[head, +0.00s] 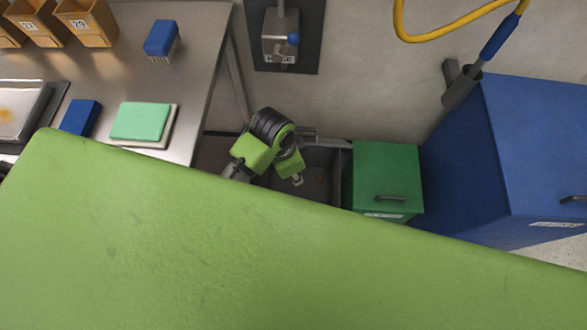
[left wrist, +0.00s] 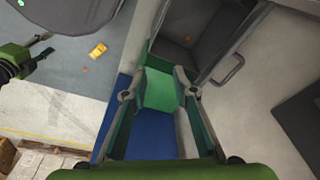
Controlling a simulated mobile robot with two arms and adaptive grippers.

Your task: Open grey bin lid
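The grey bin (head: 318,188) stands left of the green bin, and its dark inside shows with a small orange spot. It also shows in the left wrist view (left wrist: 183,55). Its grey lid (head: 328,143) is raised on the wall side, with a bar handle (left wrist: 229,70) on its outer face. My left gripper (head: 297,181) is over the grey bin and apart from the lid. In the left wrist view my left gripper (left wrist: 163,75) has its fingers spread with nothing between them. My right gripper (left wrist: 42,47) is at the left edge there, fingers apart and empty.
A green bin (head: 385,170) with a shut lid and a blue bin (head: 465,170) stand to the right. A steel table (head: 195,75) holds brushes and a green sponge (head: 140,121). A large green surface hides the lower half of the head view. Yellow item (left wrist: 98,51) at left.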

